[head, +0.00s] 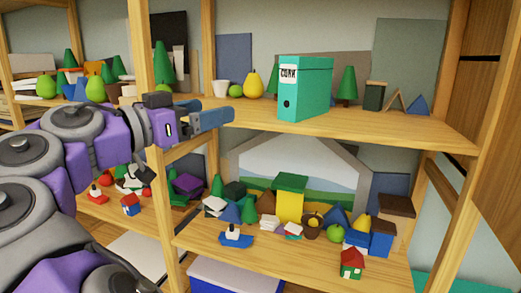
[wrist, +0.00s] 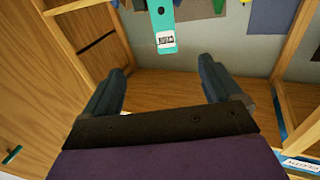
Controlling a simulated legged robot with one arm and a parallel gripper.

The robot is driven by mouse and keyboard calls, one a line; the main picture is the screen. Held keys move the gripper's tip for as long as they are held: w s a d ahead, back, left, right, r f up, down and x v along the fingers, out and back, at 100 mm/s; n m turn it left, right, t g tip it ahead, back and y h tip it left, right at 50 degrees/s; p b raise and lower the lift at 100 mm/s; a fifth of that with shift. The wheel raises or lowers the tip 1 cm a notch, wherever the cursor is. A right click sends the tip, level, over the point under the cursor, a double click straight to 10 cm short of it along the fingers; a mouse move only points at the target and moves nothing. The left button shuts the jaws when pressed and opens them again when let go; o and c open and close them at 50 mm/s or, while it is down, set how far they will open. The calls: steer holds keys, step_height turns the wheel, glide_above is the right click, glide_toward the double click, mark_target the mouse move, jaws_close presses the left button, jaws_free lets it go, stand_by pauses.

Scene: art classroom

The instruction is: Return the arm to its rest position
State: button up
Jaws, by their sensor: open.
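My purple and grey arm (head: 75,140) reaches in from the left in the head view. My gripper (head: 222,116) is at its end, near the front edge of the upper shelf. In the wrist view my gripper (wrist: 158,74) has its two dark blue fingers spread wide, with nothing between them. A teal box file (head: 310,88) with a white label stands upright on the upper shelf, to the right of my gripper and apart from it. The file also shows at the top of the wrist view (wrist: 160,18).
The upper shelf (head: 400,125) also holds a white cup (head: 221,88), a yellow pear (head: 253,83) and toy trees. The lower shelf (head: 300,262) is crowded with small toys. A wooden post (head: 150,50) stands close to my gripper. A blue bin (head: 235,280) sits below.

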steer(key=w+d+f+n+g+b, duration=0.1)
steer(key=d+f+g+b, duration=0.15)
steer(key=d+f, duration=0.5)
steer(key=w+d+f+n+g+b, duration=0.15)
steer(key=d+f+g, duration=0.25)
steer(key=d, duration=0.7)
steer(key=s+d+f+n+g+y+b, duration=0.15)
steer(key=s+d+f, duration=0.25)
steer(key=d+f, duration=0.45)
steer(key=s+d+f+g+y+b, duration=0.1)
steer(key=s+d+f+g+b, duration=0.2)
steer(key=d+f, duration=0.5)
steer(key=s+a+f+n+g+y+b, duration=0.2)
steer(key=s+f+y, duration=0.3)
steer(key=s+f, duration=0.8)
steer(key=s+a+f+n+g+y+b, duration=0.2)
steer(key=s+a+f+y+b, duration=0.2)
steer(key=s+f, duration=1)
steer(key=shift+a+f+n+y, duration=0.3)
steer(key=shift+a+f+y, duration=0.25)
steer(key=shift+f, duration=0.75)
